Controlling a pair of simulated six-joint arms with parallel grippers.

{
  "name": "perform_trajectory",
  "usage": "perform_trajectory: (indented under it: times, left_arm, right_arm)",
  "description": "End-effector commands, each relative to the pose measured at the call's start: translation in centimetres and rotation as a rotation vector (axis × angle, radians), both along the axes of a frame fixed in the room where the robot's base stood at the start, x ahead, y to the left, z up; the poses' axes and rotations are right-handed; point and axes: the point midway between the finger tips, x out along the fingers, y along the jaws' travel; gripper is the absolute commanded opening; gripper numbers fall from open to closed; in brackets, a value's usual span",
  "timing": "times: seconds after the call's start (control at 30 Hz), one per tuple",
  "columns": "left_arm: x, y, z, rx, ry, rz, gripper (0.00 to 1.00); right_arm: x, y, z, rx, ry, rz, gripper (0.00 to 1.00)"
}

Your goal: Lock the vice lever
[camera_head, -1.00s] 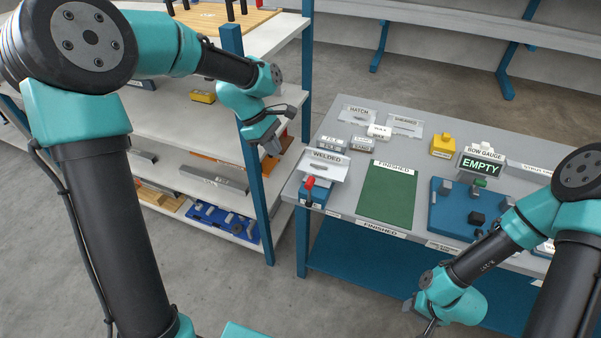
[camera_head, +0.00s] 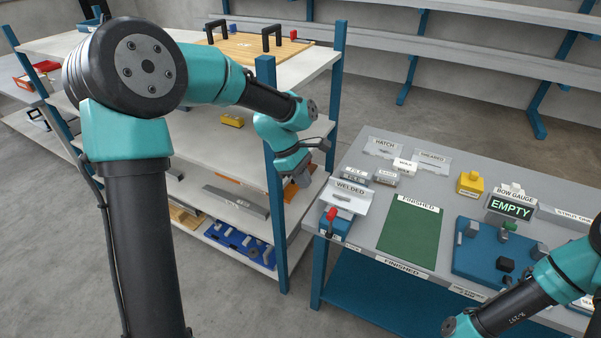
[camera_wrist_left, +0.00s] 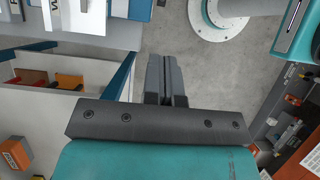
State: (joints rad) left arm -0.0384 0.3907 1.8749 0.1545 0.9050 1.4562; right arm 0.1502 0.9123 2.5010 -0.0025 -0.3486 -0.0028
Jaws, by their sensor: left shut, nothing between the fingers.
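A red-tipped lever (camera_head: 331,215) stands on a small blue block (camera_head: 336,229) at the front left corner of the grey table (camera_head: 365,235); I cannot tell whether it is locked. My left gripper (camera_head: 303,180) hangs left of and behind this block, near the shelf post, apart from the lever. Its fingers are shut and empty, which also shows in the left wrist view (camera_wrist_left: 166,80). My right arm shows at the lower right, but its fingers are cut off by the picture's bottom edge.
A green FINISHED mat (camera_head: 410,228) and a blue fixture plate (camera_head: 475,262) lie to the right. A blue shelf post (camera_head: 276,200) rises close beside my left gripper. Bare floor lies between shelf and table.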

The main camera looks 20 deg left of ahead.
Motion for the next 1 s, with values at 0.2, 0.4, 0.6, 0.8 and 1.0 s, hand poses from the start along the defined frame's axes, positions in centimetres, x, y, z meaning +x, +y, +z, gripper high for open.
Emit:
perform_trajectory:
  times: [0.2,0.4,0.6,0.8,1.0]
  left_arm:
    - [-0.2,-1.8,-3.5,0.000,0.004,-0.002,0.00]
    - [-0.3,-4.0,-5.5,0.000,0.000,-0.004,0.00]
    - [-0.4,-5.9,-6.1,0.000,-0.001,-0.002,0.00]
    - [-0.4,-6.3,-6.2,0.000,0.000,0.000,0.00]
    - [-0.4,-6.3,-6.2,0.000,0.000,0.000,0.00]
  right_arm:
    - [0.0,0.0,0.0,0.000,0.000,0.000,0.43]
    - [0.0,0.0,0.0,0.000,0.000,0.000,0.43]
    - [0.0,0.0,0.0,0.000,0.000,0.000,0.43]
    - [0.0,0.0,0.0,0.000,0.000,0.000,0.43]
    - [0.0,0.0,0.0,0.000,0.000,0.000,0.43]
